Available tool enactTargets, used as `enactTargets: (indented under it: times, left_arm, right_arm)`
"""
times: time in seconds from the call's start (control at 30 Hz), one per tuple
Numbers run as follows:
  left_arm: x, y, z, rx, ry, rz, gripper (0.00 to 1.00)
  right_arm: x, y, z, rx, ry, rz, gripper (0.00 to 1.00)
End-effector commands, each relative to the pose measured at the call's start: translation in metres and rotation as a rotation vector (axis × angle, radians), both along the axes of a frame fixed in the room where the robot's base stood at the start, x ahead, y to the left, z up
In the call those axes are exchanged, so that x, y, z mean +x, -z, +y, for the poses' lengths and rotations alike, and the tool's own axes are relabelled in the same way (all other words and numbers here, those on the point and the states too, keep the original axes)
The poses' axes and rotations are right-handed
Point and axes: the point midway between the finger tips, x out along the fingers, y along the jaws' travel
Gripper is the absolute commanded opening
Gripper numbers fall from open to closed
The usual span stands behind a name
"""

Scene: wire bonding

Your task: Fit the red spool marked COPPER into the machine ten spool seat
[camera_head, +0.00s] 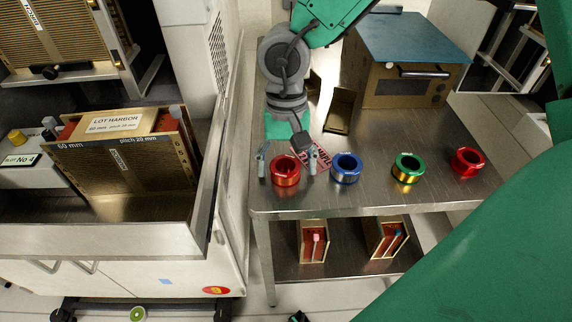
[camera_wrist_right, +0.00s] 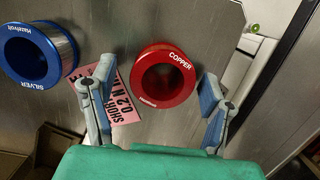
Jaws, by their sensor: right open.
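The red spool marked COPPER (camera_wrist_right: 187,80) lies on the metal table between the open fingers of my right gripper (camera_wrist_right: 160,100) in the right wrist view. In the head view the same red spool (camera_head: 286,172) is near the table's left end, with my right gripper (camera_head: 287,162) coming down from above, one finger on each side. Clear gaps show between the spool and the fingers in the wrist view. I cannot make out the machine ten spool seat. My left gripper is not in view.
A blue SILVER spool (camera_head: 346,168), a green-and-gold spool (camera_head: 408,168) and another red spool (camera_head: 467,162) stand in a row to the right. A pink printed card (camera_wrist_right: 108,88) lies beside the COPPER spool. A blue-topped oven-like box (camera_head: 408,75) stands behind. A machine with a tray (camera_head: 150,240) is left.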

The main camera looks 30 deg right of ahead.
Motion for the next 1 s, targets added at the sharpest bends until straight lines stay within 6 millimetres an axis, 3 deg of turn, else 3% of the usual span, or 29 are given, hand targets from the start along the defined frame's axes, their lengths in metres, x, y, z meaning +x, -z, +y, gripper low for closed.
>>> enactTargets:
  times: [0.5,0.7,1.0]
  left_arm:
    - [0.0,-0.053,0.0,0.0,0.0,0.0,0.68]
    - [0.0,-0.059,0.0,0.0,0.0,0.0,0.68]
    - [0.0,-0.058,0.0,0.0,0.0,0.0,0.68]
  right_arm:
    - [0.014,-0.102,-0.008,0.003,0.004,-0.002,0.7]
    - [0.016,-0.117,-0.009,0.001,0.002,0.0,0.7]
    - [0.016,-0.117,-0.009,0.0,0.001,0.0,0.7]
